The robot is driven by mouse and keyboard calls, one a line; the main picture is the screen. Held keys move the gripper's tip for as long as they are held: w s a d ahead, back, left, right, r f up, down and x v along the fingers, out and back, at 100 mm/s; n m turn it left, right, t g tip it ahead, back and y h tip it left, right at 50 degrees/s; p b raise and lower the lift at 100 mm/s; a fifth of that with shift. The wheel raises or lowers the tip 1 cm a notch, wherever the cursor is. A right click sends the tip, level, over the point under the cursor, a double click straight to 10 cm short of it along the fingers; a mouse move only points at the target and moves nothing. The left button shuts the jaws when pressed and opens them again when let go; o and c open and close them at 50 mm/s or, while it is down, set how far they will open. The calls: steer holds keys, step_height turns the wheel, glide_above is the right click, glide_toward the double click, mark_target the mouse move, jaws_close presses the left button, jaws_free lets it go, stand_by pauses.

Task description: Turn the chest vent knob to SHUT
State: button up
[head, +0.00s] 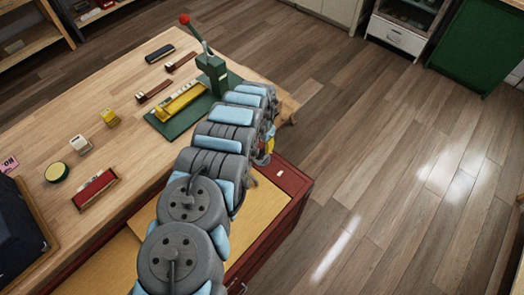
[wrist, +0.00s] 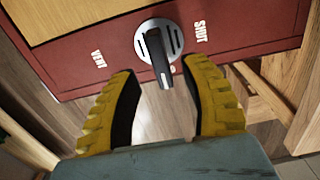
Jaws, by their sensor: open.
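The chest vent knob (wrist: 172,38) is on the chest's red face in the wrist view. It has a pale slotted disc and a dark bar handle. The bar points down the picture, between the VENT label (wrist: 98,59) at left and the SHUT label (wrist: 200,33) at right. My gripper (wrist: 160,67) is open, with one yellow finger on each side of the bar's end. I see no clear contact. In the head view my arm hides the knob, and only a bit of yellow shows by the red chest (head: 283,197).
A wooden workbench (head: 110,60) lies beside the chest. It carries a green press with a red-tipped lever (head: 212,70), a red tray (head: 95,190) and several small blocks. Wooden floor to the right is clear.

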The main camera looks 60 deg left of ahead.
mark_target(262, 150)
steer(key=shift+f+b, duration=0.6)
steer(key=shift+f, duration=1.6)
steer(key=shift+d+f, duration=0.1)
jaws_close()
